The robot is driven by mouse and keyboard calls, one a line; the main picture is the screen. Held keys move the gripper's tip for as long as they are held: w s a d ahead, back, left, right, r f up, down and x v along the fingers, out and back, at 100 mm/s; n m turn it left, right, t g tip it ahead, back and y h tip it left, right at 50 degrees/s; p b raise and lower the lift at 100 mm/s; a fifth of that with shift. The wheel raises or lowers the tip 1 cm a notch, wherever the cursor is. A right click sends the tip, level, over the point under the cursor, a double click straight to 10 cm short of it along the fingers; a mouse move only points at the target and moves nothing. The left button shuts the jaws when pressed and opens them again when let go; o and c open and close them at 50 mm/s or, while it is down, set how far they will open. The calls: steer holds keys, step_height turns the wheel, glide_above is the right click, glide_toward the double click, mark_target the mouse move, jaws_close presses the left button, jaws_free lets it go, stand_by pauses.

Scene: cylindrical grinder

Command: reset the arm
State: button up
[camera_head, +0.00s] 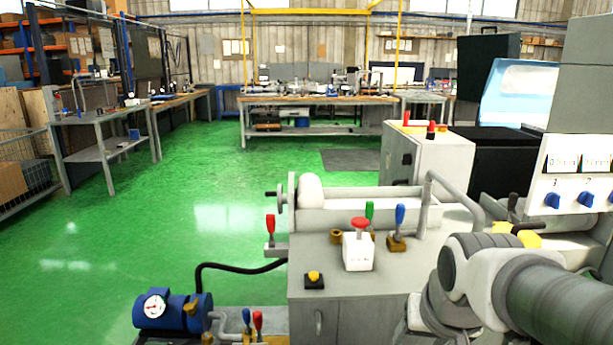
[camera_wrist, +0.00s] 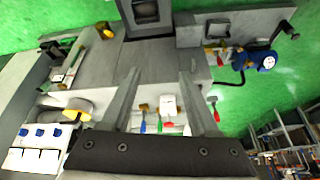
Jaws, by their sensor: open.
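My arm (camera_head: 500,285) reaches in from the lower right of the head view, beside the grinder (camera_head: 330,290); its far end is cut off by the lower edge. In the wrist view my gripper (camera_wrist: 160,76) is open, with its two fingers apart and nothing between them. The grinder's grey surface (camera_wrist: 160,60) lies beyond the fingertips. A white box with a red mushroom button (camera_head: 358,250) stands on the grinder; it also shows between the fingers in the wrist view (camera_wrist: 168,105), and I cannot tell how far off it is.
Red (camera_head: 270,226), green (camera_head: 369,212) and blue (camera_head: 399,216) levers stand near the box. A yellow button (camera_head: 314,279) is at the front. A blue pump (camera_head: 175,311) with a gauge is at lower left. A knobbed control panel (camera_head: 582,185) is at right. The green floor (camera_head: 150,220) is clear.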

steer(key=s+a+r+n, duration=0.2)
steer(key=s+a+r, duration=0.1)
steer(key=s, duration=0.4)
step_height(320, 180, up, 15)
steer(key=p, duration=1.5)
steer(key=shift+d+t+y, duration=0.25)
steer(key=shift+t+y, duration=0.05)
steer(key=shift+d, duration=0.1)
